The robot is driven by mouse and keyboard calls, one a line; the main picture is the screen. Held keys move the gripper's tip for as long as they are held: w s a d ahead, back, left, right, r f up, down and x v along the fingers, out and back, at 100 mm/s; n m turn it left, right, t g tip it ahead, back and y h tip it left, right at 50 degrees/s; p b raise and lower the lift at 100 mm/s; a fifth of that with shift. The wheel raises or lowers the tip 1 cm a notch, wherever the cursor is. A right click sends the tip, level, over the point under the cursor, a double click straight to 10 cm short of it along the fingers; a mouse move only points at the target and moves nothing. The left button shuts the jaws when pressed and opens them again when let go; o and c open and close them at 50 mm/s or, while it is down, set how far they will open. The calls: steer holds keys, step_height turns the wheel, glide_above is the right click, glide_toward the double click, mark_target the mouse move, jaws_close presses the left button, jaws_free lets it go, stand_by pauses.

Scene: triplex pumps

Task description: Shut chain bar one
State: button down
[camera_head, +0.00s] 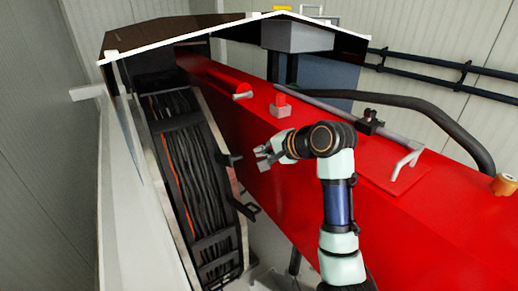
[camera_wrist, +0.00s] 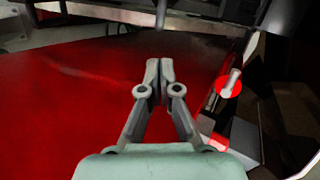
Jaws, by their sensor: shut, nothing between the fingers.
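A black cable chain (camera_head: 190,165) with dark cables and one orange cable runs down the left of the head view. Two black bars stick out from its right side, an upper one (camera_head: 229,159) and a lower one (camera_head: 246,209). I cannot tell which is chain bar one. My gripper (camera_head: 262,158) is just right of the upper bar, above the red housing, apparently apart from it. In the wrist view my gripper (camera_wrist: 160,66) is shut and empty, its fingertips together. Dark bar-like parts (camera_wrist: 195,22) cross the top of that view beyond the fingertips.
The large red housing (camera_head: 420,225) fills the right, with a grey handle (camera_head: 407,160) and a black hose (camera_head: 440,115) on it. A white-edged roof (camera_head: 235,22) covers the chain's far end. A pale wall (camera_head: 45,150) stands at left.

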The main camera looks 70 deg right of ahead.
mark_target(227, 159)
steer(key=x, duration=0.7)
steer(key=shift+w+p, duration=0.3)
steer(key=shift+f, duration=0.1)
